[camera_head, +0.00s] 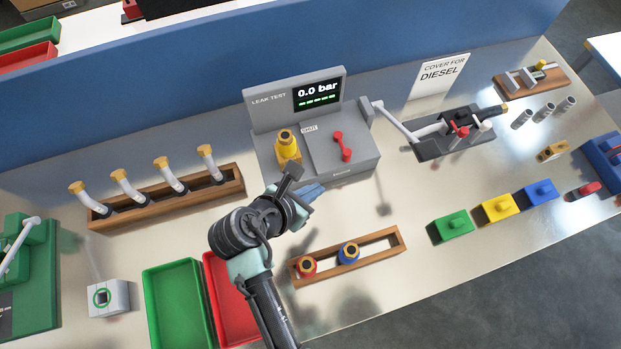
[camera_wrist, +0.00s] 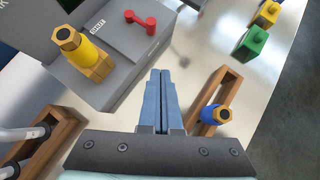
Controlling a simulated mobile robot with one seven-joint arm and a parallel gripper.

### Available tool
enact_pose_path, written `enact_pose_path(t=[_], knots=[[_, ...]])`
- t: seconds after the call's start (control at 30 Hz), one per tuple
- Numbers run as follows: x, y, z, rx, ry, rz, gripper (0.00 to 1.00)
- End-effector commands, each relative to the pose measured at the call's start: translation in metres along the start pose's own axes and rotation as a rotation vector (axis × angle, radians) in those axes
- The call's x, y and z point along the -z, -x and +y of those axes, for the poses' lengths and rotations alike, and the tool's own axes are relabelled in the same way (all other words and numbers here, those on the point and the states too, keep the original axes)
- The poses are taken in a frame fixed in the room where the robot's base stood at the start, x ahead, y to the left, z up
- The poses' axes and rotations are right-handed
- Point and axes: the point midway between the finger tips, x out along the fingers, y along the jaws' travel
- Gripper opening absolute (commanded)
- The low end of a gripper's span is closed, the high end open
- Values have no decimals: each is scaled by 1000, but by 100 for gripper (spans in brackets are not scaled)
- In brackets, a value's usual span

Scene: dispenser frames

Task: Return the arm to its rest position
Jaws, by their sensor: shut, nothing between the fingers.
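My gripper (camera_head: 312,191) is in the middle of the bench in the head view, above the metal top and in front of the grey leak test machine (camera_head: 359,168). In the wrist view my gripper (camera_wrist: 160,75) has its two blue fingers together, with nothing between them. A yellow part with a brass top (camera_head: 287,147) stands upright on the left of the machine; it also shows in the wrist view (camera_wrist: 82,54). The machine's screen (camera_head: 317,94) reads 0.0 bar. Its red handle (camera_head: 342,146) lies beside a label that looks like SHUT.
A wooden rack (camera_head: 398,244) holds a red and a blue part (camera_head: 349,253) just right of my arm. Green (camera_head: 170,300) and red trays lie left of it. A wooden rack (camera_head: 235,176) holds several white pieces. Green, yellow and blue blocks (camera_head: 541,192) stand at right.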

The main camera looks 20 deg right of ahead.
Motion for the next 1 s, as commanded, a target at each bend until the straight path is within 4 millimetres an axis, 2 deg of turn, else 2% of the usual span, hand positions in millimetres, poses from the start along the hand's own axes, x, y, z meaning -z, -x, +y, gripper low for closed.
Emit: enact_pose_path(t=[0.33, 0.47, 0.57, 0.67, 0.7, 0.77, 0.8, 0.87, 0.9, 0.97, 1.0], knots=[[0, 2, 0, 0, 0, -1, 0], [-30, 12, 33, -119, -210, -21, 0], [-75, 34, 76, -298, -505, -23, 0], [-129, 72, 115, -522, -840, 12, 0], [-151, 90, 127, -614, -967, 38, 0], [-184, 120, 142, -756, -1150, 92, 0], [-205, 142, 149, -852, -1266, 137, 0], [-235, 177, 154, -998, -1426, 218, 0], [-254, 201, 155, -1097, -1526, 284, 0], [-281, 239, 152, -1246, -1660, 400, 0], [-297, 265, 148, -1346, -1739, 489, 0]])
